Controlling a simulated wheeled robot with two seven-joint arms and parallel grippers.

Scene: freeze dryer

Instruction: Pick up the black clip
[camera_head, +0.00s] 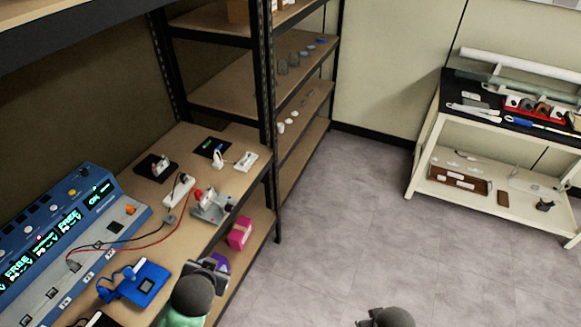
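A black lead runs from the blue power supply (55,235) across the wooden bench to a small dark end, which looks like the black clip (170,219). It lies on the bench near the white block with a switch (179,190). A red lead ends at a red clip (198,193) by the metal-plated device (211,206). My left gripper (208,268) is low in the view, at the bench's front edge, apart from the clip. My arm partly hides it, and its fingers are unclear. Only a dark rounded part of my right arm shows at the bottom; its gripper fingers are not visible.
A blue box device (146,283) sits on the bench left of my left gripper. Small switch devices (155,167) stand farther back. A pink box (239,233) is on the lower shelf. A white-framed table (425,150) stands far right. The floor between is clear.

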